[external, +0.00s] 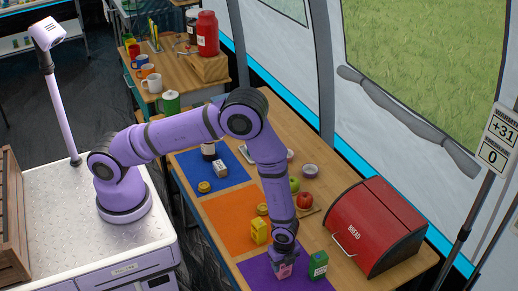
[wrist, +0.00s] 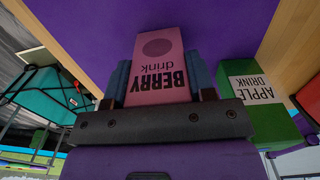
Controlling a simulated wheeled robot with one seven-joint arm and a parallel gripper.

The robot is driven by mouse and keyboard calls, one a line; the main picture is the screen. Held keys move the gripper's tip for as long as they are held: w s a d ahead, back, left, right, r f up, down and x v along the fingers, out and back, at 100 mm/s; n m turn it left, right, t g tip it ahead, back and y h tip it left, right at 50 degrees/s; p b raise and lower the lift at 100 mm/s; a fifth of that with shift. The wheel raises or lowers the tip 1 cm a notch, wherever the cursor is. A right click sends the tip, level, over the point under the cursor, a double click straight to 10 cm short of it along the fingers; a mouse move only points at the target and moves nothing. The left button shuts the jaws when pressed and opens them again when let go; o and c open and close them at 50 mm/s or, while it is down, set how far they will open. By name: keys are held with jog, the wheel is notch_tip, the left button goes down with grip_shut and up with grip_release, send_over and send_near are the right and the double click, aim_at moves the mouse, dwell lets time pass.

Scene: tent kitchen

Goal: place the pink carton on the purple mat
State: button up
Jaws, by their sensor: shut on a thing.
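The pink carton (wrist: 163,65), labelled "BERRY drink", is held between the two fingers of my gripper (wrist: 160,85) in the wrist view. In the external view my gripper (external: 284,262) is at the purple mat, and the pink carton (external: 285,271) shows below its fingers. The purple mat (external: 258,274) lies at the near end of the wooden table; it also fills the upper middle of the wrist view (wrist: 190,14). The carton is over the mat; I cannot tell if its base touches it.
A green apple drink carton (external: 318,265) stands close to the right of the pink carton. A yellow carton (external: 260,231) is on the orange mat (external: 226,213). A red bread box (external: 375,228) stands to the right. A red apple (external: 305,201) and a green apple (external: 294,184) lie behind.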

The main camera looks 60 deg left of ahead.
jog(key=o, duration=0.9)
notch_tip(320, 180, up, 12)
jog(key=shift+r, duration=0.1)
jog(key=a+r+n+t, duration=0.1)
jog(key=a+r+n, duration=0.2)
jog(key=a+r, duration=0.45)
jog(key=a+r+n+t, duration=0.15)
jog(key=a+r, duration=0.35)
jog(key=r, duration=0.6)
jog(key=a+r+n, duration=0.4)
jog(key=a+r, duration=0.2)
jog(key=r, duration=0.3)
jog(key=s+a+r+n+t, duration=0.1)
jog(key=s+a+r+n, duration=0.3)
jog(key=s+a+r, duration=0.55)
jog(key=s+a+r+n+t, duration=0.1)
jog(key=s+a+r+n, duration=0.1)
jog(key=s, duration=0.4)
jog(key=s+a+r+n, duration=0.2)
jog(key=s+a+n, duration=0.1)
jog(key=s, duration=0.3)
jog(key=shift+s+a+t, duration=0.3)
jog(key=shift+a+t, duration=0.05)
